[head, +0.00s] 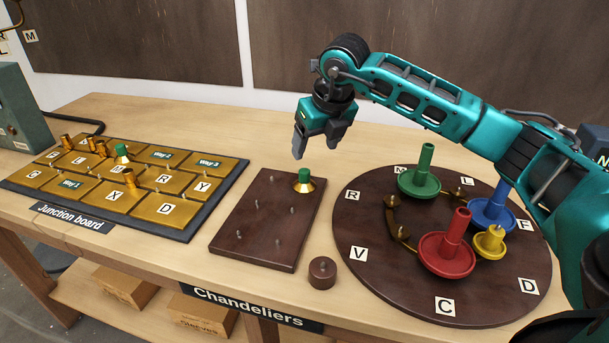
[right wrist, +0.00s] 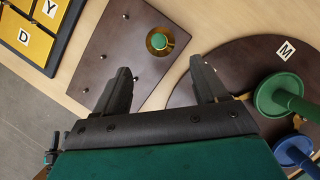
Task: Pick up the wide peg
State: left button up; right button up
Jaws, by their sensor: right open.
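A peg with a green top and a wide, flared brass base (head: 304,181) stands upright at the back right corner of the dark peg board (head: 250,250). It looks like the wide peg, and the right wrist view shows it from above (right wrist: 160,41). My right gripper (head: 312,147) points down above and behind that corner. Its two fingers are apart with nothing between them. In the right wrist view the peg lies just beyond the gap between the fingertips (right wrist: 162,66). My left gripper is out of view.
The junction board (head: 165,210) at left holds several brass pegs and a green-topped one (head: 122,153). The round board (head: 365,270) at right carries green (head: 420,180), blue, red (head: 448,250) and yellow holders. A small round block (head: 322,272) sits in front.

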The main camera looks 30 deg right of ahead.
send_over(306, 171)
jog(key=s, duration=0.3)
jog(key=f, duration=0.4)
jog(key=shift+w+a+f, duration=0.15)
jog(key=shift+w+f, duration=0.1)
jog(key=shift+f, duration=0.05)
jog(key=shift+w+x, duration=0.2)
jog(key=shift+x, duration=2.95)
jog(key=shift+r, duration=0.1)
jog(key=shift+s, duration=0.1)
jog(key=c, duration=1.2)
jog(key=shift+c, duration=0.2)
